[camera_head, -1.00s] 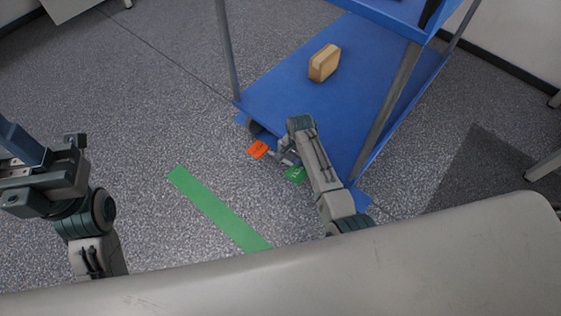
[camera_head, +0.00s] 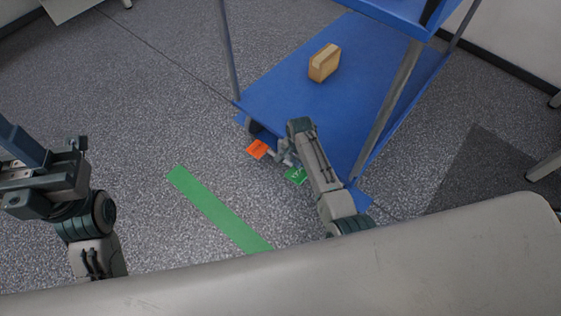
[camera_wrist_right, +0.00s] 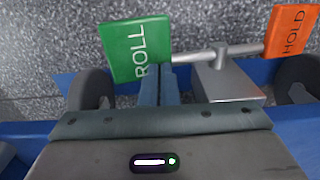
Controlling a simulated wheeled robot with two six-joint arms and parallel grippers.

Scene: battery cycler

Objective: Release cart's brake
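The blue cart (camera_head: 290,95) stands at the upper middle of the head view. Its brake bar (camera_wrist_right: 190,57) crosses a metal pivot in the right wrist view, with a green ROLL plate (camera_wrist_right: 135,48) at its left end and an orange HOLD plate (camera_wrist_right: 290,32) at its right end. Both plates show low at the cart's near edge in the head view, orange (camera_head: 257,149) and green (camera_head: 296,175). My right gripper (camera_wrist_right: 160,72) has its fingers together, with the tips right at the lower edge of the ROLL plate; exact contact is unclear. My left gripper (camera_head: 22,165) is away at the left edge.
A tan block (camera_head: 324,63) sits on the cart's lower shelf. Cart posts (camera_head: 390,105) rise near my right arm. Dark caster wheels (camera_wrist_right: 92,88) flank the brake. A green floor stripe (camera_head: 215,208) lies left of the brake, with open floor around it.

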